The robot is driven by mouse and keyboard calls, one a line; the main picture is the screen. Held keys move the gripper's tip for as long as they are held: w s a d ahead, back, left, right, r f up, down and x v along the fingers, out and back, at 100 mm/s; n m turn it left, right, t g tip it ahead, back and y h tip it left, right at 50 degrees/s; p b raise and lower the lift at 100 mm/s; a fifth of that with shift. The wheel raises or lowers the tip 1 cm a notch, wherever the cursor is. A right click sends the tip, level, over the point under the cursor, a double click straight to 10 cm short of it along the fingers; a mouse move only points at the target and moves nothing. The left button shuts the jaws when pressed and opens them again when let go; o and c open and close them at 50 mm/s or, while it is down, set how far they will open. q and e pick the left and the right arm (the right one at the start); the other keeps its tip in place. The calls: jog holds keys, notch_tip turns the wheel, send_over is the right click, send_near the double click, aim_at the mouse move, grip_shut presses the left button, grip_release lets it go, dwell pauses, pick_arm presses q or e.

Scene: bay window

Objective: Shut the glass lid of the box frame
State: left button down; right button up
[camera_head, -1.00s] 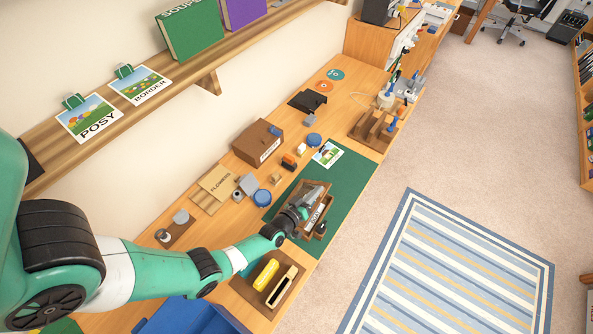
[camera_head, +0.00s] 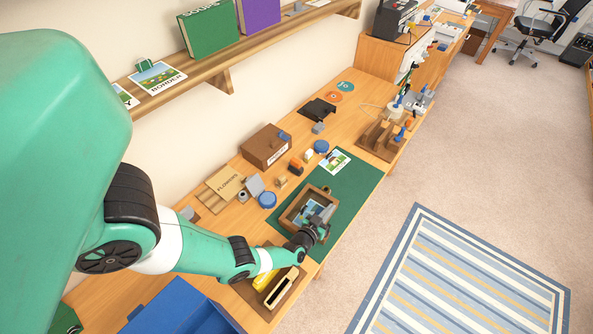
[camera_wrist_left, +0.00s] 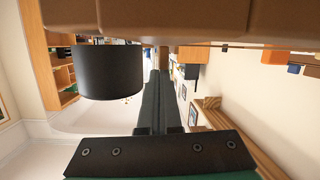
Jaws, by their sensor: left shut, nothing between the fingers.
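The wooden box frame (camera_head: 288,218) lies on the green mat in the head view, with a picture visible inside its brown rim. Its glass lid is hard to make out; it looks to lie low over the box, but I cannot tell whether it is fully shut. My left gripper (camera_head: 327,219) is shut and empty at the frame's right side, partly covering it. In the left wrist view the shut fingers (camera_wrist_left: 160,92) point away, close to a brown wooden edge (camera_wrist_left: 200,18) and a black round knob (camera_wrist_left: 111,73). My right gripper is out of view.
The green mat (camera_head: 352,187) has free room behind the frame, near a picture card (camera_head: 335,161). A blue bin (camera_head: 180,309) and a tray with a yellow item lie nearer.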

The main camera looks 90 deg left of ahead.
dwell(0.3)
pick_arm(q)
notch_tip(320, 180, up, 4)
jog(key=p, duration=0.4)
jog(key=shift+r, duration=0.25)
jog(key=p+v, duration=0.4)
jog(key=v, duration=0.6)
jog(key=shift+f+p, duration=0.25)
jog(key=shift+p, duration=0.1)
jog(key=shift+w+d, duration=0.1)
